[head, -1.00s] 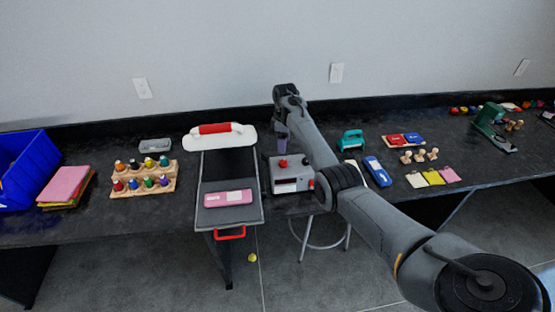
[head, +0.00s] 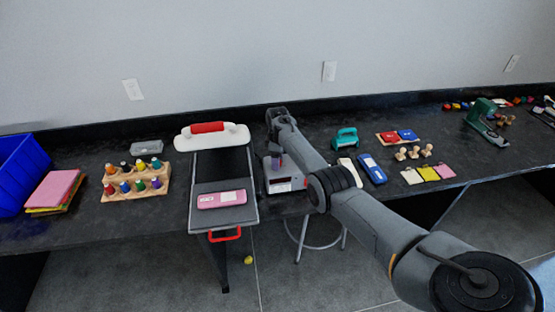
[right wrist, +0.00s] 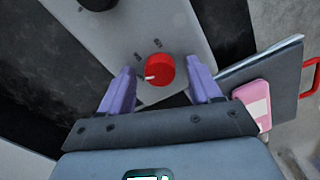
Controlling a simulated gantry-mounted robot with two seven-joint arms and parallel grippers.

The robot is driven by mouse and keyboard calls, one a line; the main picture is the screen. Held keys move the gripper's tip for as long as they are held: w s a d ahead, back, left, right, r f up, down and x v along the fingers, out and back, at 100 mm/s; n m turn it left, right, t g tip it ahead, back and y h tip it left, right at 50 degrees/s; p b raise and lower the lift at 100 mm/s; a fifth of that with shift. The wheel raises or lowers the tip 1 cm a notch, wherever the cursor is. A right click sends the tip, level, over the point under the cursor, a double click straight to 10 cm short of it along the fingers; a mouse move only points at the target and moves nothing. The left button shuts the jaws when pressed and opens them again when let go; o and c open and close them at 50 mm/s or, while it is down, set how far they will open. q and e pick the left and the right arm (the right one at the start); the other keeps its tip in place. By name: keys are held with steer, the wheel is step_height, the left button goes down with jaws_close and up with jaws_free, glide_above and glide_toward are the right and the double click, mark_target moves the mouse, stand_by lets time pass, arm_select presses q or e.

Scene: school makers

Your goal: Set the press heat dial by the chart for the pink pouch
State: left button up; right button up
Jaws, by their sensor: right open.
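The pink pouch (head: 222,198) lies on the grey lower plate of the press (head: 200,220). It also shows in part at the right of the right wrist view (right wrist: 262,115). The grey control box (head: 286,184) stands right of the press. In the right wrist view its red heat dial (right wrist: 160,70) has a white pointer mark toward the left, with small markings around it too blurred to read. My right gripper (head: 275,162) is over the box, open, its purple fingers on either side of the dial; contact cannot be told. I cannot make out the chart. My left gripper is not in view.
The press's raised white top with a red handle (head: 211,136) is behind the plate. A rack of colored bottles (head: 137,181) stands left. A black knob (right wrist: 97,3) is on the box.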

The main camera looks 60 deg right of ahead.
steer(key=shift+c, duration=0.4)
steer(key=c, duration=1)
steer(key=shift+o, duration=0.2)
steer(key=shift+m, duration=0.3)
steer(key=shift+r+m+p, duration=0.1)
steer(key=shift+m+p, duration=0.3)
steer(key=shift+m, duration=0.1)
steer(key=shift+m+p, duration=0.3)
steer(key=shift+m, duration=0.8)
steer(key=m, duration=0.2)
steer(key=shift+m, duration=0.6)
